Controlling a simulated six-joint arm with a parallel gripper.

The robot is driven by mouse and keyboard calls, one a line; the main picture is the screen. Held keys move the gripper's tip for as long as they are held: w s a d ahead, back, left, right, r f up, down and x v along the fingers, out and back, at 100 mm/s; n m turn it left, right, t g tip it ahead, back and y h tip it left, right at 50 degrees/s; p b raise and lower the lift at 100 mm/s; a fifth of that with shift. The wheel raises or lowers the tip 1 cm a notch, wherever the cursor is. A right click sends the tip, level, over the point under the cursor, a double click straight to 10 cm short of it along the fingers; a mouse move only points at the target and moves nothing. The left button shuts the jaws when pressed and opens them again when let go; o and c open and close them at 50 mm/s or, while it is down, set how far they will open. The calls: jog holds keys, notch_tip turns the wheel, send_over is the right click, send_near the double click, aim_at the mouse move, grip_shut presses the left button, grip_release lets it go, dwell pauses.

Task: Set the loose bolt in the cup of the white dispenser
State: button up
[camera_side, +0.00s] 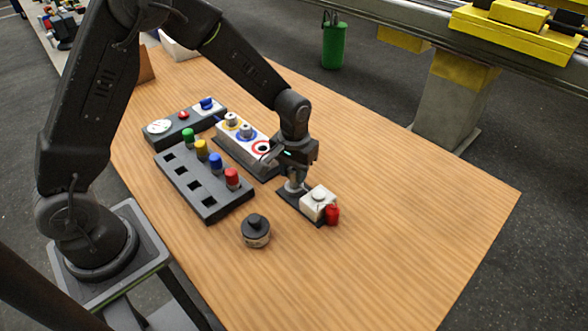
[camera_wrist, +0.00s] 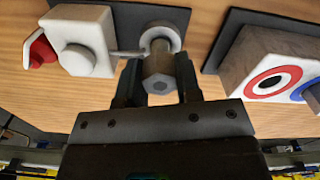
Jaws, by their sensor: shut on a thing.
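The white dispenser (camera_side: 318,203) stands on a dark base plate near the right of the work, with a red part on its outer end. In the wrist view the dispenser (camera_wrist: 82,42) shows a round white knob, and a thin spout runs to a pale round cup (camera_wrist: 172,32). My gripper (camera_wrist: 160,82) is shut on the grey hex-headed bolt (camera_wrist: 158,72), with a finger on each side. The bolt's far end is at the cup; I cannot tell whether it rests on the bottom. In the side view my gripper (camera_side: 295,180) is low over the cup, hiding most of the bolt.
A white block (camera_side: 240,135) with coloured rings stands left of my gripper; its red-ringed hole is empty. A grey rack (camera_side: 205,190) with coloured pegs, a control box (camera_side: 185,122) and a dark round knob (camera_side: 256,231) are nearby. The table's right side is clear.

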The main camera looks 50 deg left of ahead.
jog(key=shift+f, duration=0.35)
jog(key=o, duration=1)
jog(key=shift+r, duration=0.1)
jog(key=shift+r, duration=3.45)
jog(key=shift+r, duration=0.15)
jog(key=s+a+r+m+t, duration=0.1)
jog(key=s+r+t, duration=0.1)
jog(key=s+r, duration=0.75)
jog(key=s+r+t, duration=0.1)
jog(key=s+r, duration=0.1)
jog(key=s, duration=0.2)
jog(key=s+a+r+m+t, duration=0.1)
jog(key=s+r, duration=0.1)
jog(key=s, duration=0.1)
jog(key=s+r+m+t, duration=0.1)
jog(key=s+r, duration=0.1)
jog(key=s, duration=0.2)
jog(key=shift+s+a+r+t, duration=0.3)
